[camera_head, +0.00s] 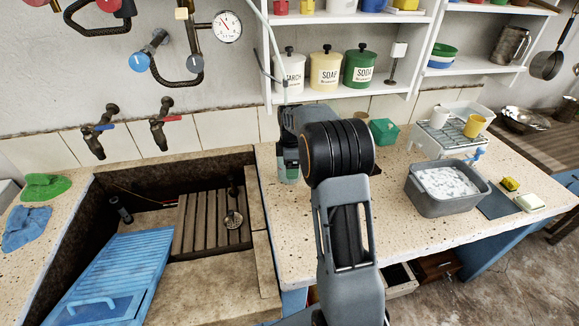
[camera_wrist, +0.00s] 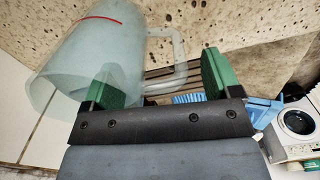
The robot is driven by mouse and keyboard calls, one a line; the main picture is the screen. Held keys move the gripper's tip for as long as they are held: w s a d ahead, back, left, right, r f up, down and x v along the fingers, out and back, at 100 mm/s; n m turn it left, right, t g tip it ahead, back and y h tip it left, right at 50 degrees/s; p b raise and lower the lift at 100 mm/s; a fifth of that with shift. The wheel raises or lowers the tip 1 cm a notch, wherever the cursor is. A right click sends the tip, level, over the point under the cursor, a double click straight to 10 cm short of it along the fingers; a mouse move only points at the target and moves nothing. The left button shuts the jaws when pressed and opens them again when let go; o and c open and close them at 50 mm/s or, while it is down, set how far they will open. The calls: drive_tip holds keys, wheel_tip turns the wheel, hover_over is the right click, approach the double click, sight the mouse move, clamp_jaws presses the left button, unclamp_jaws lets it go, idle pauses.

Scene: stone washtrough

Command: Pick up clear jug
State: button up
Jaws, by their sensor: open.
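The clear jug (camera_wrist: 88,55) is a pale, see-through vessel with a red line on its side. It fills the upper left of the wrist view, tilted in the picture, with its handle (camera_wrist: 178,58) on its right. My gripper (camera_wrist: 162,66) is open, with green pads on both fingers. The left finger overlaps the jug's side in the picture, and the handle shows between the two fingers. I cannot tell whether anything touches. In the head view my arm hides most of the jug, and my gripper (camera_head: 288,160) points down at the counter by the wall.
The stone trough (camera_head: 262,255) with a blue washboard (camera_head: 120,270) lies to the left. A grey basin of suds (camera_head: 440,205) and a rack with a yellow cup (camera_head: 474,126) stand right. Shelves with canisters (camera_head: 325,70) hang above.

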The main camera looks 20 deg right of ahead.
drive_tip(key=shift+f, duration=0.7)
drive_tip(key=c, duration=1.5)
drive_tip(key=shift+r, duration=0.1)
clamp_jaws()
drive_tip(key=shift+r, duration=0.15)
